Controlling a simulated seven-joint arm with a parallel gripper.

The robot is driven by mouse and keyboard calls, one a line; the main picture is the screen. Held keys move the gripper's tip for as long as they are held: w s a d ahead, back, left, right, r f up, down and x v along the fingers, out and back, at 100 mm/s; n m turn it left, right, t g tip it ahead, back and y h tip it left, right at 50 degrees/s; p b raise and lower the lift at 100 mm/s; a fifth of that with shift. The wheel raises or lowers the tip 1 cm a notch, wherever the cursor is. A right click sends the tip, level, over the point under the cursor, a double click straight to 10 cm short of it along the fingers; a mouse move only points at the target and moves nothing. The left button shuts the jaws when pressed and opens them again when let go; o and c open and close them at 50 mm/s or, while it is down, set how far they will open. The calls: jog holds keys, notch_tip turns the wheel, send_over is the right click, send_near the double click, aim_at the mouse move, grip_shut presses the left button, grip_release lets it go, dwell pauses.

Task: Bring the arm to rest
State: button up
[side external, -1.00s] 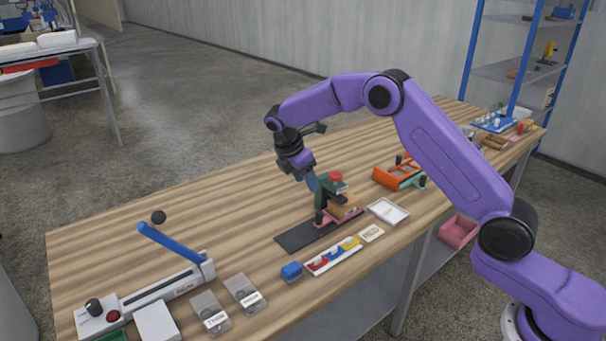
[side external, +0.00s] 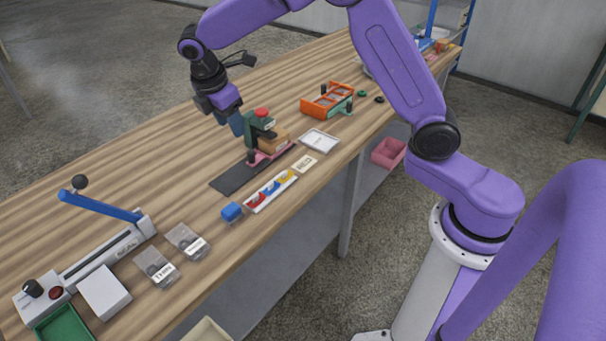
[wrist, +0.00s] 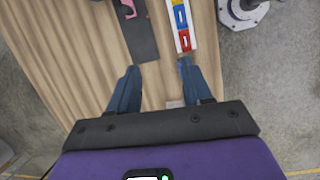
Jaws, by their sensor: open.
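My purple arm reaches over the wooden bench. My gripper (side external: 236,123) hangs from the wrist, pointing down, beside and behind a green press with a red top (side external: 262,124). In the side view its fingers overlap each other, and I cannot tell whether they touch the press. In the wrist view the two blue fingers of my gripper (wrist: 159,68) stand well apart with nothing between their tips. Bare wood shows between them.
A dark mat (side external: 238,177) lies before the press. Nearby are a tray of coloured pieces (side external: 271,189), a blue block (side external: 231,212), an orange frame (side external: 327,99) and a lever device (side external: 102,254) with a raised blue handle. Bare wood lies left of the mat.

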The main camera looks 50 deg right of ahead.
jog(key=s+a+r+m+y, duration=0.1)
jog(key=s+r, duration=0.1)
jog(key=s, duration=0.8)
jog(key=s+r+m+y, duration=0.1)
jog(key=s+r, duration=0.1)
jog(key=s, duration=0.7)
jog(key=s+d+f+m, duration=0.1)
jog(key=s+d, duration=0.2)
jog(key=s, duration=0.5)
jog(key=s+d+f+m+y, duration=0.1)
jog(key=s+d, duration=0.2)
jog(key=s, duration=0.6)
jog(key=shift+d+f+y, duration=0.15)
jog(key=shift+y, duration=0.15)
